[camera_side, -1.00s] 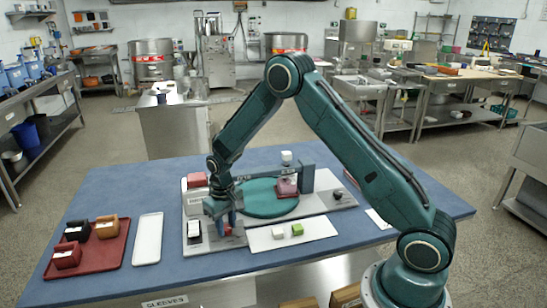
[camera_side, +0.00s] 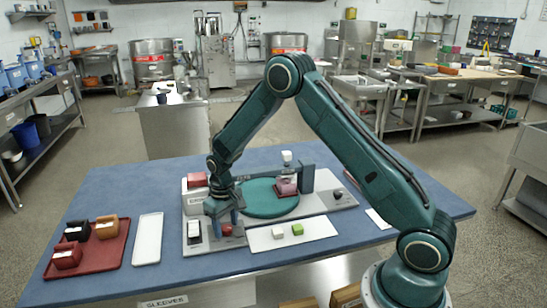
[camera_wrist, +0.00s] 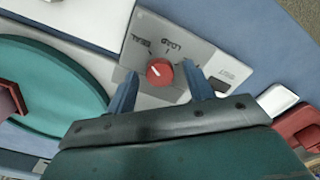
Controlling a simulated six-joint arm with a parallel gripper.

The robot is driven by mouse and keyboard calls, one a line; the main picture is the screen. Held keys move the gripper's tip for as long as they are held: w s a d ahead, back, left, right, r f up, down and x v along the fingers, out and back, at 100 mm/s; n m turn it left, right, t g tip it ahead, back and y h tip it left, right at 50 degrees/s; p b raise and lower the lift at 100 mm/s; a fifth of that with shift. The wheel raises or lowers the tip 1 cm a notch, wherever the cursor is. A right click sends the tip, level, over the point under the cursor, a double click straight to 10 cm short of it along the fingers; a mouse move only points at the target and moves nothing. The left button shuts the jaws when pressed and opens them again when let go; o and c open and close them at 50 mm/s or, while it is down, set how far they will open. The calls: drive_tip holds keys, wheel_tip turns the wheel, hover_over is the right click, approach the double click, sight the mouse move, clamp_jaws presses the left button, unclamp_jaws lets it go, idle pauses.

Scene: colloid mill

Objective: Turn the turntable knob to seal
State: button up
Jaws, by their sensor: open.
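The red knob (camera_wrist: 159,71) sits on a light grey plate marked SEAL and LOAD in the wrist view. It also shows as a small red spot below my gripper in the side view (camera_side: 227,230). My gripper (camera_wrist: 163,88) is open, with one finger on each side of the knob and a gap to both. In the side view my gripper (camera_side: 225,217) points down over the plate. The teal turntable (camera_side: 265,199) lies behind and to the right, with a pinkish-red block (camera_side: 286,187) at its right edge.
A dark red tray (camera_side: 88,262) with several coloured holders and a white tray (camera_side: 148,240) lie at left. A white mat (camera_side: 290,235) holds a white and a green block. A black-and-white switch (camera_side: 194,230) stands just left of the knob.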

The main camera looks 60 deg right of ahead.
sight(226, 227)
drive_tip(key=shift+r, duration=0.15)
wheel_tip(226, 227, up, 14)
drive_tip(key=shift+f, duration=0.2)
idle(0.5)
drive_tip(key=s+a+r+t, duration=0.3)
drive_tip(key=s+r, duration=1.1)
drive_tip(key=s+a+r+n+t, duration=0.1)
drive_tip(key=s+a+t, duration=0.1)
drive_tip(key=s, duration=1.4)
drive_tip(key=shift+s+t, duration=0.25)
drive_tip(key=shift+t, duration=0.05)
